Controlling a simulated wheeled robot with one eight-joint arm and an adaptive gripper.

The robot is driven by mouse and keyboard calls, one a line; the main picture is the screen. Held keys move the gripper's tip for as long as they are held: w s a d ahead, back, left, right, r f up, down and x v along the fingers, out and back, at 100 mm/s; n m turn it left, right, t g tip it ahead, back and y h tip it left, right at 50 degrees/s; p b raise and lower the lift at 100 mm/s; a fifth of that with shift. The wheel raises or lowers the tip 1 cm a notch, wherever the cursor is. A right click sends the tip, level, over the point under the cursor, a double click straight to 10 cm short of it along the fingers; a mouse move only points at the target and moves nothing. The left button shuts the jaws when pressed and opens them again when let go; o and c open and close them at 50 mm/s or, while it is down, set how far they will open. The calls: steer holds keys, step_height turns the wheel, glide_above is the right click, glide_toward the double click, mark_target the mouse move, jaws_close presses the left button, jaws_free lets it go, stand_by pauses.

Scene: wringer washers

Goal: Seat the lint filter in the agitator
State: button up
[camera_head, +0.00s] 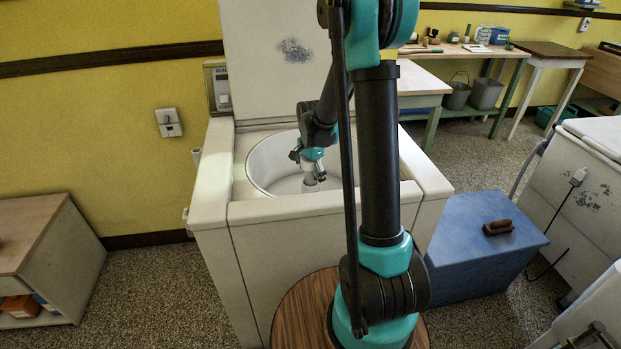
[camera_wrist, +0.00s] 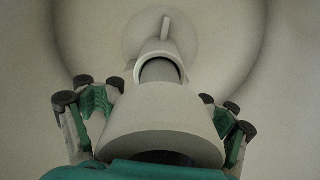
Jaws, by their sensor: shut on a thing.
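In the wrist view, the lint filter (camera_wrist: 155,112) is a pale, wide cup with a narrower grey lower part (camera_wrist: 160,72). My gripper (camera_wrist: 162,96) is shut on it, with one finger on each side. Beyond it stands the pale agitator (camera_wrist: 160,49), with an upright fin on its round base. The grey lower part lines up with the agitator's round mouth; I cannot tell how deep it sits. In the head view, my gripper (camera_head: 314,174) is down inside the washer tub (camera_head: 270,165), above the agitator, which is small and partly hidden.
The washer's lid (camera_head: 285,50) stands open behind the tub. The tub wall surrounds my gripper, with free room around the agitator. A blue chest (camera_head: 480,255) with a brown brush (camera_head: 498,227) stands at the right. A wooden cabinet (camera_head: 45,255) stands at the left.

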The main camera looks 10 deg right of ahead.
steer(key=shift+f, duration=2.55)
stand_by(0.8)
steer(key=shift+s+f, duration=0.1)
steer(key=shift+f, duration=0.35)
steer(key=shift+o, duration=0.5)
steer(key=shift+s+f, duration=0.1)
steer(key=shift+f, duration=0.65)
steer(key=shift+o, duration=0.6)
steer(key=shift+d+f, duration=0.15)
steer(key=shift+f, duration=0.05)
steer(key=o, duration=1.9)
steer(key=shift+c, duration=0.2)
steer(key=shift+w+r, duration=0.15)
steer(key=shift+r, duration=1.6)
steer(key=shift+w+r, duration=0.1)
steer(key=shift+r, duration=1.65)
